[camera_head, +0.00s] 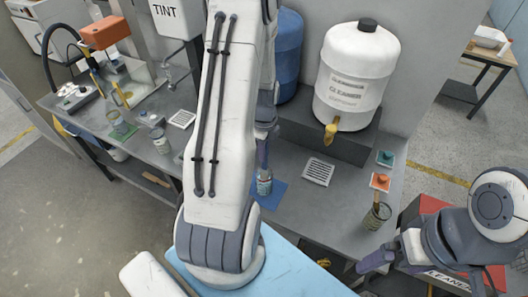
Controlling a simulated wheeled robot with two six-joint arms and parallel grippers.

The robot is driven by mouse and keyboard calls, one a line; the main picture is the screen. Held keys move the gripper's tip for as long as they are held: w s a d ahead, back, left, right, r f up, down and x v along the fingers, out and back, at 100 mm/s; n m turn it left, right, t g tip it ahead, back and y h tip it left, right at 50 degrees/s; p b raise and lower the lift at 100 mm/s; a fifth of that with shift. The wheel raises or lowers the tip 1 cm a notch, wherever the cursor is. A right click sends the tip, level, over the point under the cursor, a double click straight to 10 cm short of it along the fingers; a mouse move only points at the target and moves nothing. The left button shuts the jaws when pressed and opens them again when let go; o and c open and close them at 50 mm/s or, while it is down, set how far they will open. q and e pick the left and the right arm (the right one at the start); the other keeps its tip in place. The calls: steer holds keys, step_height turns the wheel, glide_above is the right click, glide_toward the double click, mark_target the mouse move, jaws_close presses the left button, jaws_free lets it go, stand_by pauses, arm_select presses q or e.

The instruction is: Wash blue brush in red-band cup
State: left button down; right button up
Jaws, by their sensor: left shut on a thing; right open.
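My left arm crosses the middle of the view, and its gripper (264,140) points down behind it, partly hidden. It is shut on a narrow dark-bluish thing that looks like a brush handle; its lower end is at the mouth of a small clear cup (264,187). I cannot tell how deep it sits inside. This cup stands on a blue mat (277,193). Another clear cup (159,143) stands further left, apparently empty. Which cup has the red band is too small to tell. My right gripper (378,265) is open and empty at the lower right.
A cup with a brown-handled brush (377,214) stands at right. A white cleaner tank (356,80) with a yellow tap stands behind a drain grate (318,172).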

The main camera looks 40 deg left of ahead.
arm_select(q)
steer(key=shift+r+p, duration=2.1)
steer(key=shift+r, duration=0.75)
step_height(320, 180, up, 3)
steer(key=shift+f+p, duration=0.2)
steer(key=shift+p, duration=0.85)
steer(key=shift+r, duration=0.7)
